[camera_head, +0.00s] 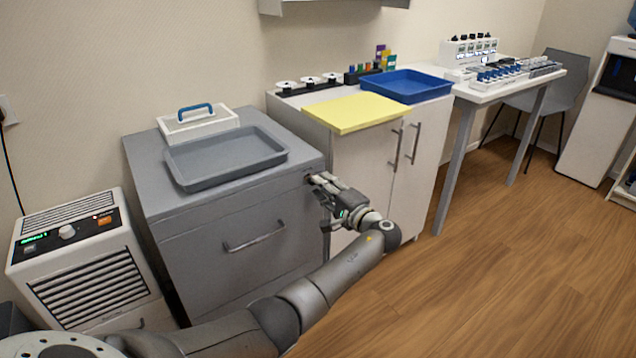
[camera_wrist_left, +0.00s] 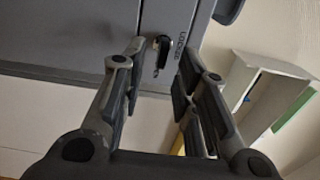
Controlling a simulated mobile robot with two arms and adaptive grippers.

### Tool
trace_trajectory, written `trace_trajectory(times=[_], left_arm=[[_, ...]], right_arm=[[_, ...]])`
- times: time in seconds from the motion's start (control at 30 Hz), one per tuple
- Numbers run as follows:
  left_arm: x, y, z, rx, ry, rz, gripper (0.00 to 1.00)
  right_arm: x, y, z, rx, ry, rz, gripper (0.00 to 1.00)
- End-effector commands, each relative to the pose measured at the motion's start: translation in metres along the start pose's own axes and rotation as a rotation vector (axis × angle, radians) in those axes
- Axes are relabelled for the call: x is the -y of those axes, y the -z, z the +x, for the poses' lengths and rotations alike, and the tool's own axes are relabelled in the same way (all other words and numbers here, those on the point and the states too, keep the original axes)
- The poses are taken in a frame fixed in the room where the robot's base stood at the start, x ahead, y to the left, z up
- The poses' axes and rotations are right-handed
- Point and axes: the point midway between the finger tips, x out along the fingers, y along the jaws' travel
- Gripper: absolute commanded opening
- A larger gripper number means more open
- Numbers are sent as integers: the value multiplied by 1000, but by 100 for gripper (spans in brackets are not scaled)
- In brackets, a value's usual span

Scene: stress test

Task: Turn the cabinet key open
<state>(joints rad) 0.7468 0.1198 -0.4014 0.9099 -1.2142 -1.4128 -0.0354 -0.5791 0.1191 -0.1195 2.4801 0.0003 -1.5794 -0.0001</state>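The grey cabinet (camera_head: 195,225) stands left of centre in the head view, with a bar handle (camera_head: 254,237) on its front. My left gripper (camera_head: 318,186) is at the upper right of that front. In the wrist view the cabinet face (camera_wrist_left: 60,35) fills the upper left. A small key (camera_wrist_left: 160,50) with a dark part and a metal part shows there, beside small dark lettering. My left gripper (camera_wrist_left: 160,72) is open, its fingers apart on either side of the key. I cannot tell whether either finger touches it. The gripper hides the key in the head view. My right gripper is not in view.
A grey tray (camera_head: 225,158) and a white case with a blue handle (camera_head: 196,122) sit on the cabinet. A white cabinet (camera_head: 368,160) stands close to the right. A white vented unit (camera_head: 90,265) stands left. The wooden floor (camera_head: 480,280) is clear at right.

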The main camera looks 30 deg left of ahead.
Motion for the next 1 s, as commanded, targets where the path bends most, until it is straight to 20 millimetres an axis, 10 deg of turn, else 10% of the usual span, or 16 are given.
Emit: trace_trajectory(times=[0.4, 1.0], left_arm=[[-1, 0, -78, -1, -2, 0, 29], [0, 0, -86, -1, -1, 0, 29]], right_arm=[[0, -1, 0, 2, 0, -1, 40], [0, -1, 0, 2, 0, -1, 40]])
